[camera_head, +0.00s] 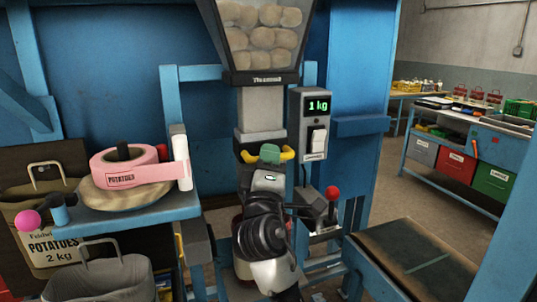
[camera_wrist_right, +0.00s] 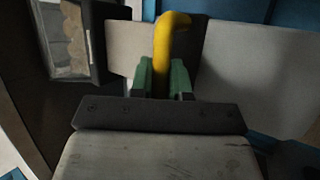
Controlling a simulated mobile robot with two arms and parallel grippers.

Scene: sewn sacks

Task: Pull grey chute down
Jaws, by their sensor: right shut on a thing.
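The grey chute (camera_head: 262,110) hangs below the potato hopper in the head view. A yellow handle (camera_head: 288,154) crosses its lower part, its ends showing on both sides of my right gripper (camera_head: 270,154). In the right wrist view the handle (camera_wrist_right: 172,40) passes between the green fingertips of that gripper (camera_wrist_right: 162,78), which is shut on it. Grey metal of the chute (camera_wrist_right: 230,65) shows behind. The chute's lower end is hidden behind my right arm in the head view. My left gripper is not in view.
The hopper (camera_head: 262,38) holds several potatoes. A scale box (camera_head: 315,125) reading 1 kg and a red-knobbed lever (camera_head: 332,193) stand close right of the chute. A blue shelf (camera_head: 130,213) with pink tape (camera_head: 125,165) is at left. A dark-topped bench (camera_head: 415,262) is at lower right.

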